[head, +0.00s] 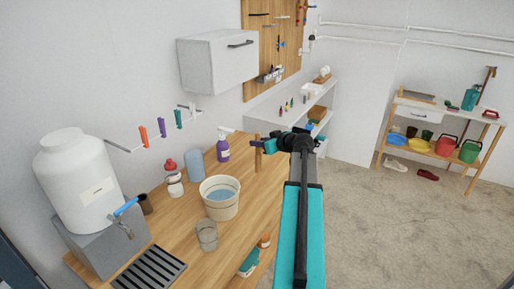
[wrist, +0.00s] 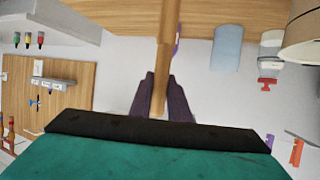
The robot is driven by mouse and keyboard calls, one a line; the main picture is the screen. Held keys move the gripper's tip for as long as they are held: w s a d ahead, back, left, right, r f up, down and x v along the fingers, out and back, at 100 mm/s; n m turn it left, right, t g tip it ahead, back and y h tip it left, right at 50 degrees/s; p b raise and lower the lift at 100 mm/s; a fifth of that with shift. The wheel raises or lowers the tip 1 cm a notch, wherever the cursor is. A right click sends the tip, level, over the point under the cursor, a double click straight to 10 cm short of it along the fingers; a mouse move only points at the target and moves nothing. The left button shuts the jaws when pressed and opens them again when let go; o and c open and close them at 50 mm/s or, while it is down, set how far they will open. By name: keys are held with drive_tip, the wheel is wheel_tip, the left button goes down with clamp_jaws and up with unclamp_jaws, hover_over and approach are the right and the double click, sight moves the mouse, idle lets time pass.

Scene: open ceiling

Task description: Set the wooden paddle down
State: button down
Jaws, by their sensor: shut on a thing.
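The wooden paddle (wrist: 168,45) is a light brown stick that runs from the top of the wrist view down between the dark fingers. My gripper (wrist: 162,90) is shut on it. In the head view, my gripper (head: 266,146) is at the far right part of the wooden counter (head: 180,248), and a short upright piece of the paddle (head: 257,157) shows at its jaws. The paddle's lower end overlaps the counter in the picture; I cannot tell whether it touches.
A bucket of water (head: 221,207), a glass (head: 207,238), a blue cylinder (head: 195,165), a red-capped bottle (head: 174,184) and a purple bottle (head: 222,150) stand on the counter. A brush (head: 249,262) lies near its front edge. Bare wood shows right of the bucket.

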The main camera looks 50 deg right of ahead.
drive_tip(key=shift+w, duration=0.15)
drive_tip(key=shift+w+d+f+p, duration=0.15)
drive_tip(key=shift+f+p, duration=0.25)
drive_tip(key=shift+f, duration=0.2)
drive_tip(key=shift+w+d+f+p, duration=0.15)
drive_tip(key=shift+f+p, duration=0.2)
drive_tip(key=shift+f, duration=0.3)
drive_tip(key=shift+w+d+f+p, duration=0.15)
drive_tip(key=shift+f+p, duration=0.25)
drive_tip(key=shift+f, duration=0.2)
drive_tip(key=shift+a+f+b, duration=0.1)
drive_tip(key=shift+f+b, duration=0.05)
drive_tip(key=shift+b, duration=0.15)
drive_tip(key=c, duration=1.7)
unclamp_jaws()
drive_tip(key=shift+o, duration=0.2)
drive_tip(key=shift+r+p, duration=0.3)
drive_tip(key=shift+p, duration=0.1)
drive_tip(key=b+v, duration=0.4)
drive_tip(key=v, duration=0.8)
drive_tip(key=shift+f, duration=0.2)
